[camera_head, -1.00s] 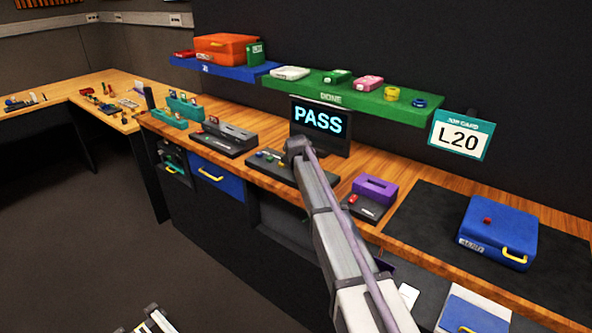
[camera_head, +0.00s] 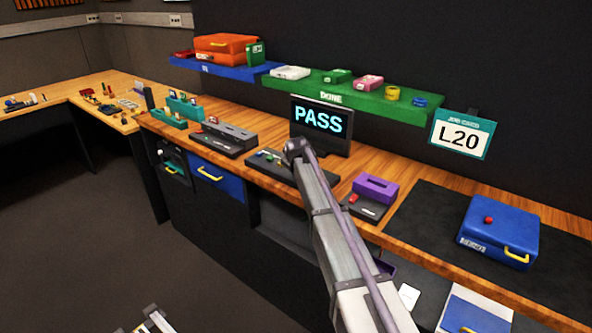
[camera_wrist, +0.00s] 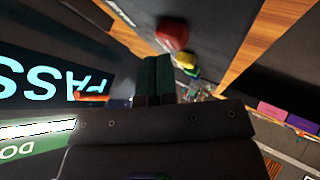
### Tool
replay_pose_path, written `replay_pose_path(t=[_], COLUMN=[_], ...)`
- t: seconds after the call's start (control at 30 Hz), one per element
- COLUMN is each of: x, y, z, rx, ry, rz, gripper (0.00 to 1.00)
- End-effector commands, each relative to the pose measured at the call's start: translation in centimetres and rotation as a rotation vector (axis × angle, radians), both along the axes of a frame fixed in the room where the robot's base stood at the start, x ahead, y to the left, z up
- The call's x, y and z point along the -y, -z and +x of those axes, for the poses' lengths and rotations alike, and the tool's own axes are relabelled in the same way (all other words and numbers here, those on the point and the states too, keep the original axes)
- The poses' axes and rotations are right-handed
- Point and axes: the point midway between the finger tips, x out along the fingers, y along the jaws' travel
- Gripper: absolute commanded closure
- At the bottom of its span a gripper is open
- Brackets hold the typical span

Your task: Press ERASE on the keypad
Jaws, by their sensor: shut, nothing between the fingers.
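The keypad (camera_head: 290,177) is a dark panel on the wooden bench below the screen. Small coloured buttons (camera_head: 266,156) show on it in the head view; my arm hides part of it. In the wrist view a large red button (camera_wrist: 172,33), a yellow button (camera_wrist: 185,60) and a green one lie in a row beyond my fingers. No ERASE label is readable. My gripper (camera_wrist: 158,62) is shut and empty, its fingers side by side, near the red and yellow buttons; I cannot tell whether it touches any. In the head view my arm hides the gripper.
The screen (camera_head: 321,120) reads PASS and stands close beside my gripper in the wrist view. A purple block (camera_head: 375,188) on a dark base is right of the keypad, and a dark device (camera_head: 228,133) is left. A green shelf (camera_head: 350,95) hangs above.

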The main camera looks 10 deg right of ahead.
Motion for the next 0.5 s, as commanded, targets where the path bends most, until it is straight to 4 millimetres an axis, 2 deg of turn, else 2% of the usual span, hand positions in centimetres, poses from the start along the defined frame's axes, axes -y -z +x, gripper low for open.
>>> replay_pose_path(t=[0.5], x=[0.00], y=[0.71], z=[0.00], rx=[0.000], ry=[0.000], rz=[0.000], gripper=[1.00])
